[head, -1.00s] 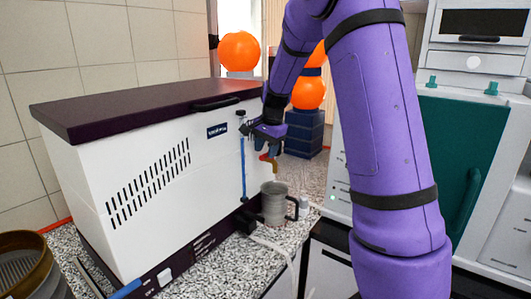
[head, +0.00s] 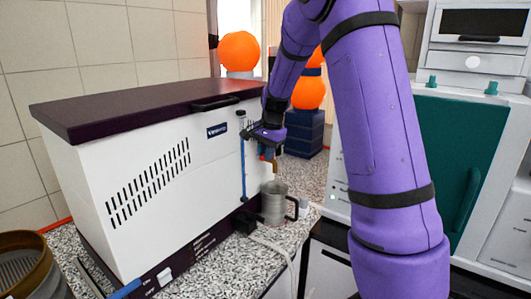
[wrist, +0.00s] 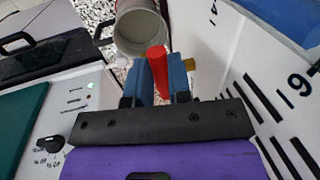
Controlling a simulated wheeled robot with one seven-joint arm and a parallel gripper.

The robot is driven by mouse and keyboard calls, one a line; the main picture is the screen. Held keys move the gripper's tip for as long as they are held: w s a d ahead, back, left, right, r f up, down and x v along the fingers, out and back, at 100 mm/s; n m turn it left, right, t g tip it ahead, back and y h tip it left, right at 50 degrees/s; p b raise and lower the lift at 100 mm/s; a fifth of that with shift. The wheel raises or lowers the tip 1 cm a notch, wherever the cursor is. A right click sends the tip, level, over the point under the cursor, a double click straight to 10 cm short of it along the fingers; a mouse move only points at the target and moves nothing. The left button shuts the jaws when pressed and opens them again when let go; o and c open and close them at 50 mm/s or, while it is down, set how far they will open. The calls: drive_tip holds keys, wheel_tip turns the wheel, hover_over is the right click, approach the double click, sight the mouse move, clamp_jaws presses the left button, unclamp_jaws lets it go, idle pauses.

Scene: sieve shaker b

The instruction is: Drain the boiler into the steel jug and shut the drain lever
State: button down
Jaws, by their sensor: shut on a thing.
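The boiler (head: 160,190) is a white box with a dark lid, standing on a speckled counter. A blue sight tube (head: 243,170) runs down its front. The steel jug (head: 275,205) stands upright below the brass tap (head: 275,168); its open mouth also shows in the wrist view (wrist: 140,32). No stream between tap and jug can be made out. My gripper (wrist: 160,82) is shut on the red drain lever (wrist: 157,65), which sits between its blue fingers. In the head view my gripper (head: 267,142) is at the tap, above the jug.
A brass-coloured sieve (head: 25,262) stands at the front left. A white and teal cabinet (head: 445,170) is at the right. Orange balls (head: 239,51) and dark blue blocks (head: 304,133) are behind. A pale cable (head: 275,245) lies on the counter before the jug.

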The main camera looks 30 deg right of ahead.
drive_tip(key=shift+s+d+n+g+y, duration=0.2)
drive_tip(key=shift+s+d+n, duration=0.15)
drive_tip(key=shift+n, duration=1.05)
drive_tip(key=shift+s+d+n+g+y, duration=0.2)
drive_tip(key=shift+d+n, duration=0.15)
drive_tip(key=shift+n, duration=1.05)
drive_tip(key=shift+s+d+n+g+y, duration=0.1)
drive_tip(key=shift+s+d+n+y, duration=0.2)
drive_tip(key=shift+n, duration=1.1)
drive_tip(key=shift+d, duration=0.1)
drive_tip(key=c, duration=1.1)
unclamp_jaws()
drive_tip(key=shift+o, duration=0.2)
drive_tip(key=shift+r, duration=0.1)
drive_tip(key=v, duration=1)
drive_tip(key=shift+r, duration=0.35)
